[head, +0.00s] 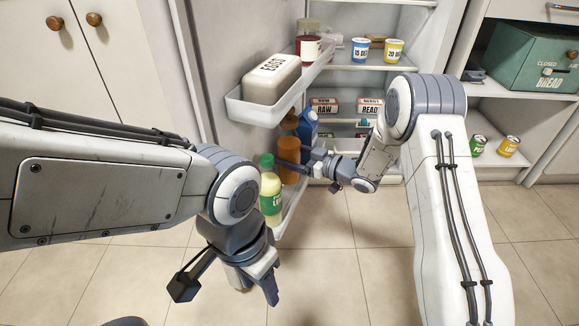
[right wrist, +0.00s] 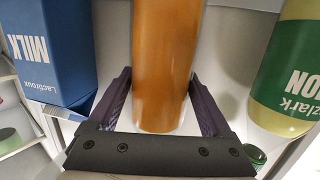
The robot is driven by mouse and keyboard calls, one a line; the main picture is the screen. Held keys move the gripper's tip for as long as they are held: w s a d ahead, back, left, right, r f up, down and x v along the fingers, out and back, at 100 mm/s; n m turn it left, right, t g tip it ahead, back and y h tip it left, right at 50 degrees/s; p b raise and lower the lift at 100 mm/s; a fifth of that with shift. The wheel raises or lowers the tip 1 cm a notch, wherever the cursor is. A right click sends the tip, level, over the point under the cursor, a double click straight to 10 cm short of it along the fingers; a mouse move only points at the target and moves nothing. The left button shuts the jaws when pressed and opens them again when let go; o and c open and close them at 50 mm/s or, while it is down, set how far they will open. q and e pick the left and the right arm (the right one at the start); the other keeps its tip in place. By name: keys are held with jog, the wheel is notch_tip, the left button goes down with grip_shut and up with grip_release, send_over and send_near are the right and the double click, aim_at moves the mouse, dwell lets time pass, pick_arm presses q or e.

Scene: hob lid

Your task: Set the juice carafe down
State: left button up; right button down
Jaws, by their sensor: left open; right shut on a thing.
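The orange juice carafe (head: 289,148) is upright at the lower fridge door shelf (head: 293,208), and it fills the middle of the right wrist view (right wrist: 166,65). My right gripper (head: 290,166) is shut on the carafe, with one dark finger on each side of it in the wrist view (right wrist: 162,95). The carafe's lower end shows between the fingers; I cannot tell whether it touches the shelf floor. My left gripper (head: 256,284) is open and empty, low over the floor in front of the door.
A blue milk carton (right wrist: 50,50) stands left of the carafe in the wrist view. A green-labelled bottle (head: 270,190) stands on the other side, nearer me. Above is a door bin (head: 262,112) with an egg box (head: 271,78). The tiled floor (head: 345,260) is clear.

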notch_tip(320, 180, down, 3)
jog(key=shift+b, duration=0.95)
jog(key=shift+r, duration=0.15)
